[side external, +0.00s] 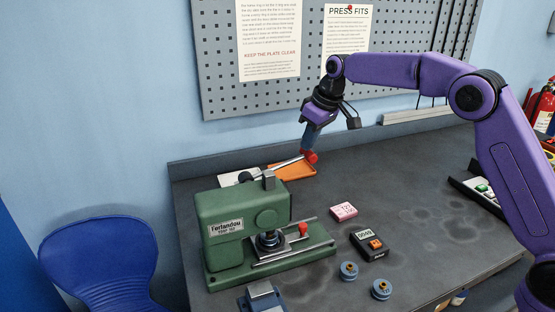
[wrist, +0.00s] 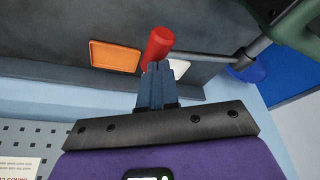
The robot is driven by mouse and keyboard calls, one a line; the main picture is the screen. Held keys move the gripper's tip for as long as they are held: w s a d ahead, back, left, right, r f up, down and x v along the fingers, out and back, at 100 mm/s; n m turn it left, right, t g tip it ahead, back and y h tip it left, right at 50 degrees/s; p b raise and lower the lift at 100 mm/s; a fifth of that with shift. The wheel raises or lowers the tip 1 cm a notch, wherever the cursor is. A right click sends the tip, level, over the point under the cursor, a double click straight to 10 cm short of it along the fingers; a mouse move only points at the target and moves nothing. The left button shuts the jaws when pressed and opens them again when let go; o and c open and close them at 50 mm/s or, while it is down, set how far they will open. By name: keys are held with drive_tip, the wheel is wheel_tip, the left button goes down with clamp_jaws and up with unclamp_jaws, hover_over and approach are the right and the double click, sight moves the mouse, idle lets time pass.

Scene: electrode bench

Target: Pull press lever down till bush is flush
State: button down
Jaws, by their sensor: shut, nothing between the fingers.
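The green press (side external: 243,222) stands at the left of the bench. Its metal lever (side external: 282,164) slopes gently up to the right and ends in a red knob (side external: 311,157), seen also in the wrist view (wrist: 159,43). My gripper (side external: 306,150) is shut and empty, with its blue-grey fingertips (wrist: 155,66) right at the knob. I cannot tell whether they touch it. Under the press head is a dark round part with a metal collar (side external: 268,241); the bush's seating is too small to make out.
An orange tray (side external: 298,173) and a white card lie behind the lever. The bench's right middle is clear.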

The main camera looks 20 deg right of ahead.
sight(311, 155)
drive_tip(key=shift+d+f+g, duration=0.15)
drive_tip(key=shift+f+g, duration=0.15)
drive_tip(key=shift+f, duration=0.6)
drive_tip(key=shift+d+f+g+h, duration=0.1)
drive_tip(key=shift+f+g+h, duration=0.45)
drive_tip(key=shift+f, duration=0.85)
